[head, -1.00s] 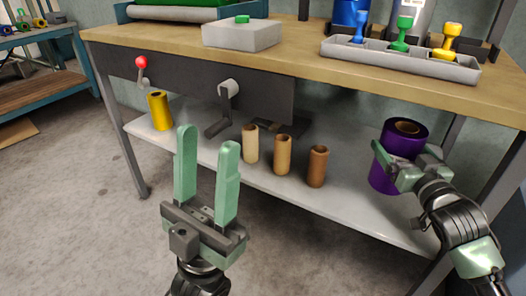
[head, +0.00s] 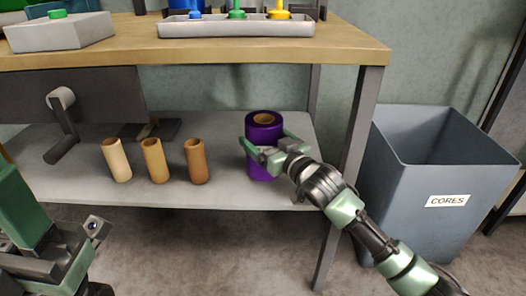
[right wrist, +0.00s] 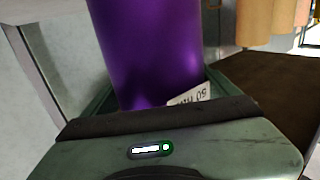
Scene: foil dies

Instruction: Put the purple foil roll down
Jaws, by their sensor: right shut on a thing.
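The purple foil roll (head: 262,128) is upright, with a brown core showing at its top, over the right part of the grey lower shelf (head: 240,190). My right gripper (head: 265,142) is shut on it from the front right. In the right wrist view the purple roll (right wrist: 150,50) stands between the fingers, with a white label low on it. Its base is partly hidden, so I cannot tell whether it touches the shelf. My left gripper (head: 45,235) is at the lower left, cut off by the frame edge, away from the roll; its fingertips are not clear.
Three cardboard cores (head: 153,160) stand on the shelf left of the roll. A bench leg (head: 350,165) rises right of it, with a grey bin (head: 430,185) labelled CORES beyond. The bench top (head: 200,52) overhangs the shelf and holds a grey tray (head: 235,28).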

